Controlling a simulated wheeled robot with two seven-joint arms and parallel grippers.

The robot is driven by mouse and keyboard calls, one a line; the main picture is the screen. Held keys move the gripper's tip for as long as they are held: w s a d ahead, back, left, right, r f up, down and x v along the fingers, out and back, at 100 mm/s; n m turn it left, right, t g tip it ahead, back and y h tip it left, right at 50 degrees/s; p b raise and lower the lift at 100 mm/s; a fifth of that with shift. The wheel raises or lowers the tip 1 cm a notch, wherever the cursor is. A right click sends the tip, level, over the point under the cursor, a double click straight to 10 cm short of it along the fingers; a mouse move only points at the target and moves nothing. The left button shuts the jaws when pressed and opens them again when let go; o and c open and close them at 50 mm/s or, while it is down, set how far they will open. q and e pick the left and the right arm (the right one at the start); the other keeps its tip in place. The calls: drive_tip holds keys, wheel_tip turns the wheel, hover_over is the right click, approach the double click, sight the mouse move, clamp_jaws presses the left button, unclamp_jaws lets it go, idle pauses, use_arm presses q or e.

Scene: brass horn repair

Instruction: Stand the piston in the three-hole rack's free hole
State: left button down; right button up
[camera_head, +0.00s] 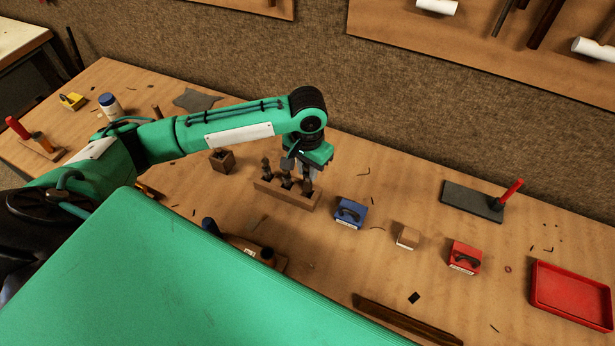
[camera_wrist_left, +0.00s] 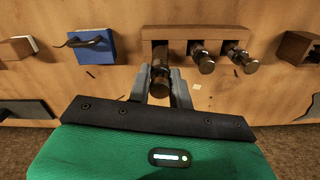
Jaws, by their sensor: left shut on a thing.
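The three-hole rack (camera_head: 270,192) is a wooden bar on the bench; it also shows in the left wrist view (camera_wrist_left: 220,33). Two dark pistons stand in it, one (camera_wrist_left: 201,58) at its middle and one (camera_wrist_left: 240,58) at its right end in that view. My left gripper (camera_head: 307,182) points down at the rack's other end. In the left wrist view its fingers (camera_wrist_left: 160,92) are shut on the piston (camera_wrist_left: 158,76), which lines up with that end hole. The piston's lower end is hard to see, so I cannot tell whether it is inside the hole. My right gripper is not in view.
A blue block with a dark hook (camera_head: 350,213) sits just right of the rack. A small wooden block (camera_head: 407,237), a red block (camera_head: 464,258) and a red tray (camera_head: 572,292) lie farther right. A wooden block (camera_head: 222,161) stands left of the rack.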

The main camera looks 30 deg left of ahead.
sight(307, 180)
use_arm(q)
drive_tip(key=shift+f, duration=0.65)
wheel_tip(307, 180, down, 3)
drive_tip(key=shift+f, duration=0.1)
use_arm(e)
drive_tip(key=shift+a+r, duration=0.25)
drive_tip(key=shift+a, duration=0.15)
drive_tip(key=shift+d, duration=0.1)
use_arm(q)
drive_tip(key=shift+f+p, duration=0.15)
drive_tip(key=shift+p, duration=0.2)
drive_tip(key=c, duration=1.3)
unclamp_jaws()
drive_tip(key=shift+o, duration=0.2)
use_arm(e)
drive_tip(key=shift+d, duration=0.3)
